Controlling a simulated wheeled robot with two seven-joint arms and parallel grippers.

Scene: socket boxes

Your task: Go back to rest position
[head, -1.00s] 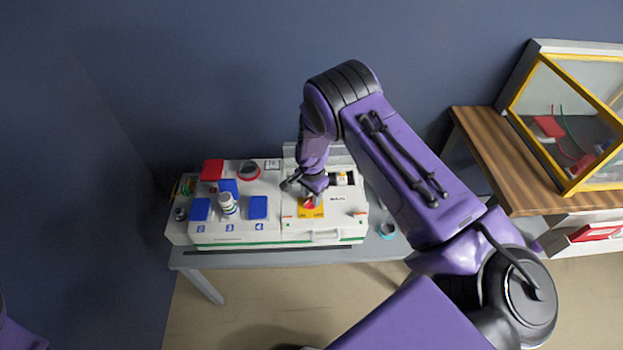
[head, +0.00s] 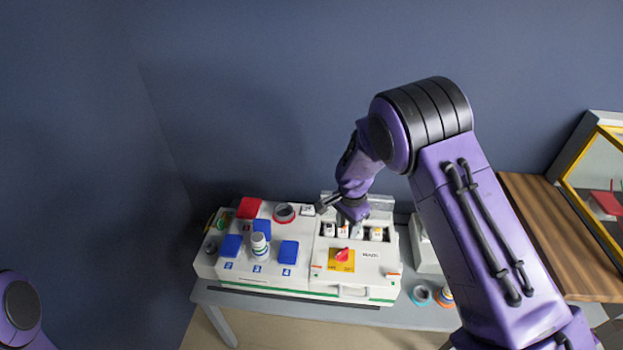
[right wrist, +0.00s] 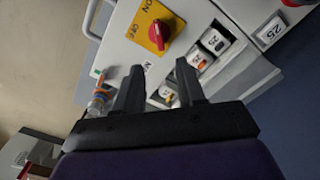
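My right gripper (head: 330,206) is above the back of the white socket box (head: 318,290), near its row of breakers, in the head view. In the right wrist view its two dark fingers (right wrist: 158,88) stand apart with nothing held between them. The red rotary switch on its yellow plate (head: 342,256) shows clear of the gripper; it also shows in the right wrist view (right wrist: 160,34). My left arm shows only as a purple piece at the lower left edge of the head view, and its gripper is out of the picture.
The box has blue covers (head: 289,252), a red cover (head: 249,208) and a white plug (head: 260,244). It stands on a grey table (head: 385,316). A teal ring (head: 420,295) lies at the right. A wooden table (head: 545,230) with a yellow-framed case (head: 600,160) is farther right.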

